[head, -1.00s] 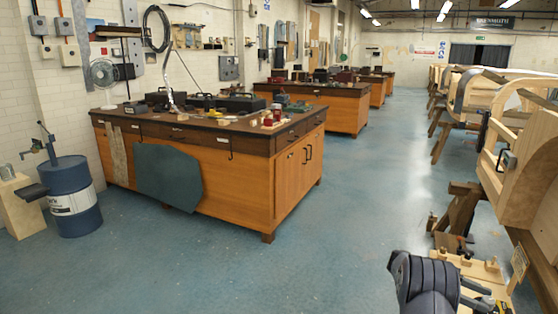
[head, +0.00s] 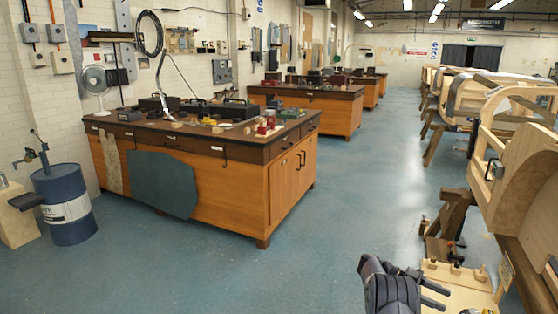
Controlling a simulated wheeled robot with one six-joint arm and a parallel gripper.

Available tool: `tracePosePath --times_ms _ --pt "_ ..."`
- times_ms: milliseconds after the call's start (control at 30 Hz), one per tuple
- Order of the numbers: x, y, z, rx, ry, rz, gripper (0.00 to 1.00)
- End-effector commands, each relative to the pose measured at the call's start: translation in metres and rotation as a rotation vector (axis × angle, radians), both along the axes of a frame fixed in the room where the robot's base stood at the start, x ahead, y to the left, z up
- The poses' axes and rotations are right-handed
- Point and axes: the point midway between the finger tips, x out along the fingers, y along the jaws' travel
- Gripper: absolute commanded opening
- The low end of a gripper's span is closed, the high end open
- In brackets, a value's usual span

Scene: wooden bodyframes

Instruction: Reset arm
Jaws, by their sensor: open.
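My gripper (head: 440,297) is at the bottom right of the head view, at the end of my dark ribbed arm. Its two dark fingers point right and are apart, with nothing seen between them. They are in front of a light wooden board (head: 462,276) with small knobs and clamps on it. I cannot tell the height of the fingers above the board. The lower part of my arm is cut off by the frame.
A wooden workbench (head: 225,180) with tools on top stands left of centre. A blue drum (head: 66,205) is at far left. Wooden bodyframes (head: 525,180) on trestles line the right side, close to my arm. The blue floor (head: 330,230) between is clear.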

Motion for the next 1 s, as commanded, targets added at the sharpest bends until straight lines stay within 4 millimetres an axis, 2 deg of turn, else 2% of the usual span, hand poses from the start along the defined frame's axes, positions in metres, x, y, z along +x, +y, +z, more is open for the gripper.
tracePosePath --times_ms 33,433,500,1000 --pt "0.001 0.001 0.005 0.001 0.001 0.001 0.49" --pt "0.005 0.009 0.001 0.000 0.000 0.000 0.49" --pt "0.004 0.007 -0.005 -0.001 -0.002 -0.001 0.49" --pt "-0.003 -0.003 -0.005 -0.001 -0.002 -0.001 0.49"
